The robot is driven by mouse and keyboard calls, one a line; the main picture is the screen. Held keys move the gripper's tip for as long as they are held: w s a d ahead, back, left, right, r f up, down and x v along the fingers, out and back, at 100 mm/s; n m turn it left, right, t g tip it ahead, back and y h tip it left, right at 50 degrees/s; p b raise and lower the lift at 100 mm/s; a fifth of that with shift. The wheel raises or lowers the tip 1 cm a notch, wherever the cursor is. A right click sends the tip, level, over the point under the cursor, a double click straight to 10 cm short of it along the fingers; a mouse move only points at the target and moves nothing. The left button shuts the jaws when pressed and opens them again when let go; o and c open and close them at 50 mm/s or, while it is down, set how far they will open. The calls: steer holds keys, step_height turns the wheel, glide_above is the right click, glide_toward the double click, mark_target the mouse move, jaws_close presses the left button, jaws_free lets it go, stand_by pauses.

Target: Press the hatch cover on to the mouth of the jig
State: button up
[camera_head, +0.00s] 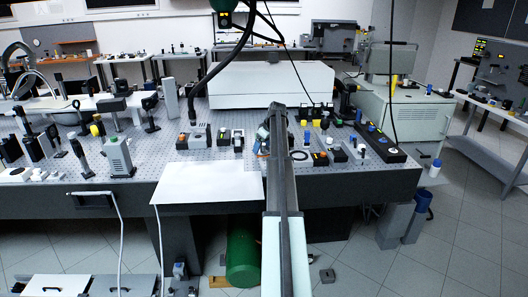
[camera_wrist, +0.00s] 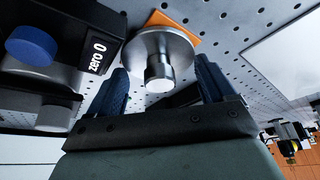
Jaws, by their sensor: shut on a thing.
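In the wrist view my gripper (camera_wrist: 162,78) has two blue ribbed fingers, one on each side of a round metal disc with a short knob, which looks like the hatch cover (camera_wrist: 176,46). The gripper is shut on this cover. An orange piece (camera_wrist: 158,18) shows partly behind the disc's far edge; I cannot tell whether it belongs to the jig. The jig's mouth is not clearly visible, and I cannot tell whether the cover touches it. In the head view my arm hides the gripper and the cover over the optical table.
The perforated optical table (camera_head: 215,150) carries several small devices around my arm. A white sheet (camera_head: 208,183) lies at its front edge. A long white box (camera_head: 270,85) stands behind.

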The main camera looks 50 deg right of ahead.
mark_target(263, 144)
steer(key=shift+r, duration=1.65)
steer(key=shift+r, duration=0.1)
steer(key=shift+r, duration=2.4)
